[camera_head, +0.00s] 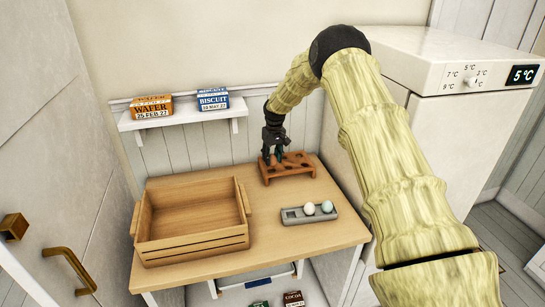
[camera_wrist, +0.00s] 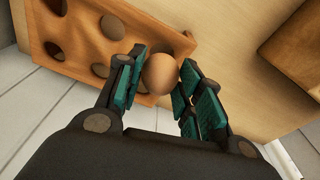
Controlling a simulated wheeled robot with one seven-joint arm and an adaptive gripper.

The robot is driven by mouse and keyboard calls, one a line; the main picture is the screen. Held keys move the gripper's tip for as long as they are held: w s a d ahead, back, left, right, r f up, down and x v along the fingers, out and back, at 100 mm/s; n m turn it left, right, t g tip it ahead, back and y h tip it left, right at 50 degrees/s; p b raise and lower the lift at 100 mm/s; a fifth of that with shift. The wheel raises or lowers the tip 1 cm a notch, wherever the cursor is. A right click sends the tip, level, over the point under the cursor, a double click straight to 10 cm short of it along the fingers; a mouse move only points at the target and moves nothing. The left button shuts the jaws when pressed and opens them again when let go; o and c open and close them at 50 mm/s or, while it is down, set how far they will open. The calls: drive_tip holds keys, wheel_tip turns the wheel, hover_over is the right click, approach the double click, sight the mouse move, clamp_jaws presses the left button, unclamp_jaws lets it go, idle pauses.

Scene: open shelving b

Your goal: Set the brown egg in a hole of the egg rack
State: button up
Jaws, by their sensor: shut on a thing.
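The brown egg (camera_wrist: 160,74) is between the two fingers of my gripper (camera_wrist: 158,82) in the wrist view, and the gripper is shut on it. In the head view my gripper (camera_head: 276,155) points down over the left part of the egg rack (camera_head: 288,173), and the egg is hard to make out there. The egg rack is an orange-brown block with several round holes, and it also shows in the wrist view (camera_wrist: 78,62). The egg overlaps the rack's edge in the wrist view. I cannot tell its height above the rack.
A grey tray (camera_head: 293,217) with a cream egg (camera_head: 309,208) and a pale blue egg (camera_head: 327,206) lies in front of the rack. A wooden crate (camera_head: 195,241) fills the table's left side. A wall shelf (camera_head: 182,117) holds two boxes. A white fridge (camera_head: 455,120) stands at right.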

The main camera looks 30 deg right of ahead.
sight(272, 162)
drive_tip(key=shift+f+b, duration=0.6)
drive_tip(key=shift+f, duration=1.05)
idle(1.3)
drive_tip(key=o, duration=0.7)
drive_tip(key=shift+o, duration=0.2)
drive_tip(key=shift+r, duration=0.15)
drive_tip(key=r, duration=0.4)
drive_tip(key=s+r, duration=0.1)
drive_tip(key=r, duration=0.6)
drive_tip(key=shift+s+r, duration=0.2)
drive_tip(key=shift+r, duration=0.15)
